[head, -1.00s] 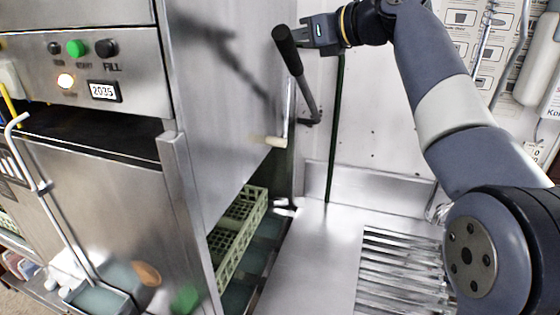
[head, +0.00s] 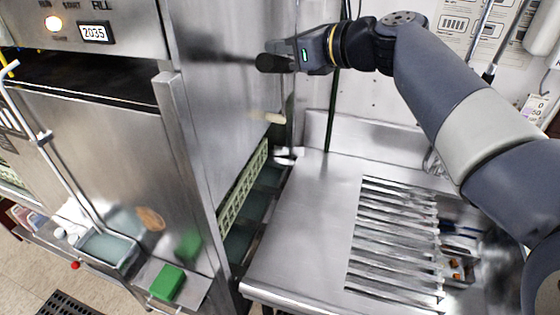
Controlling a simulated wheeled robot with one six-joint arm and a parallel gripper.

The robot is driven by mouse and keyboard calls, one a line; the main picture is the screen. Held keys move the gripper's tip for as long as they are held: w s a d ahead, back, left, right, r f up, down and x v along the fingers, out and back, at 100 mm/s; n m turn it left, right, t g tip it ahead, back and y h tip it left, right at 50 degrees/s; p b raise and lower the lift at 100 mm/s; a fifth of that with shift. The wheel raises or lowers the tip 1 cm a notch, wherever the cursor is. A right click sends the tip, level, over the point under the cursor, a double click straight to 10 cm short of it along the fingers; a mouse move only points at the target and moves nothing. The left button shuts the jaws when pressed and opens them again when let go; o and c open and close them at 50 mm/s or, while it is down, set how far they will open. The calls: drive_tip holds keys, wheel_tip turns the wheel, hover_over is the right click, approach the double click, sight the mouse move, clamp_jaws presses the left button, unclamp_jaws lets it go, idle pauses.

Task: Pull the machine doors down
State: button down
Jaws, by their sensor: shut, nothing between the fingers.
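The steel dish machine (head: 110,130) stands at the left. Its large side door panel (head: 205,80) hangs partway down, with a narrow strip of green rack (head: 243,185) showing below its lower edge. A pale handle (head: 268,117) sticks out near the door's far lower corner. The black lever grip (head: 272,63) points toward the left beside the door. My gripper (head: 298,56) is at this grip, its fingers shut with nothing between them. Whether they touch the grip is hard to tell. The lever's rod is mostly hidden.
A steel drainboard (head: 305,200) with a slatted section (head: 395,240) lies below my arm, mostly clear. A wall with posters stands behind. A green block (head: 166,283) and a tray (head: 105,250) sit low at the front left. A vertical pipe (head: 334,110) runs behind my gripper.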

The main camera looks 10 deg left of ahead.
drive_tip(key=s+f+b, duration=0.3)
drive_tip(key=f+b, duration=0.5)
drive_tip(key=f, duration=0.3)
drive_tip(key=s+f+b, duration=0.3)
drive_tip(key=f+b, duration=0.5)
drive_tip(key=f, duration=0.2)
drive_tip(key=w+f+b, duration=0.2)
drive_tip(key=f+b, duration=0.5)
drive_tip(key=f, duration=0.3)
drive_tip(key=w+f+b, duration=0.2)
drive_tip(key=f+b, duration=0.5)
drive_tip(key=f, duration=0.2)
drive_tip(key=s+d+r+p, duration=0.4)
drive_tip(key=d+r+p, duration=0.1)
drive_tip(key=d, duration=0.3)
drive_tip(key=shift+d, duration=0.3)
drive_tip(key=shift+s+r, duration=0.1)
drive_tip(key=f+b+x, duration=0.1)
drive_tip(key=b+x, duration=0.2)
drive_tip(key=x, duration=0.7)
